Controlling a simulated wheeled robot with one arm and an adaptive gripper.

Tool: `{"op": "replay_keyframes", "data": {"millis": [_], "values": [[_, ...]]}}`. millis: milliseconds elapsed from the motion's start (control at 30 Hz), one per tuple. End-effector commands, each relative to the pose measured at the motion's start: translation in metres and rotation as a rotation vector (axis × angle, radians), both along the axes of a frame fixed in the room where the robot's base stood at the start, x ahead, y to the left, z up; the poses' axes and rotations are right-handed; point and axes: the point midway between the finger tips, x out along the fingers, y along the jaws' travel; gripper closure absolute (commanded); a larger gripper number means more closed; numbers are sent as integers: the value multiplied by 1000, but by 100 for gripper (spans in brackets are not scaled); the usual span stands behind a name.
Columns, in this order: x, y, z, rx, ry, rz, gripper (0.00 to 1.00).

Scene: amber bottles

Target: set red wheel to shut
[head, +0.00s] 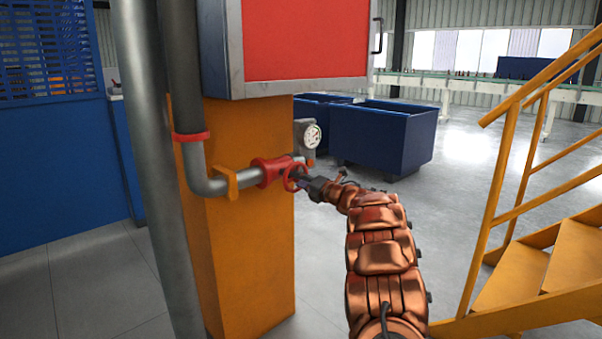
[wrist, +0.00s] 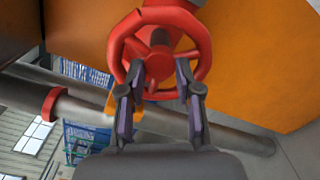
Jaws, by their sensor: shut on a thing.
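The red wheel (wrist: 200,40) is a round handwheel with a central hub, at the top middle of the wrist view. In the head view the red wheel (head: 294,178) sits at the end of a red valve body (head: 270,170) on a grey pipe. My gripper (wrist: 160,68) is at the wheel's lower rim, with one finger on each side. It is shut on the wheel. In the head view my gripper (head: 303,181) meets the wheel from the right. The fingertips are partly hidden there. The wheel's open or shut position cannot be told.
The grey pipe (head: 207,186) runs along an orange column (head: 243,250). A pressure gauge (head: 312,135) is just above the wheel. A red panel (head: 305,40) hangs overhead. Blue bins (head: 385,137) stand behind. Yellow stairs (head: 530,270) are at right, with clear floor between.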

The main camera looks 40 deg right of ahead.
Motion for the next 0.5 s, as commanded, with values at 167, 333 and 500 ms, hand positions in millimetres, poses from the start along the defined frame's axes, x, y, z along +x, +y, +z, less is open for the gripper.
{"op": "replay_keyframes", "data": {"millis": [167, 333, 500], "values": [[1, 1, 6, 170, 0, 2, 100], [1, 1, 6, 332, -5, 0, 100], [1, 2, 4, 479, -7, 0, 100]]}}
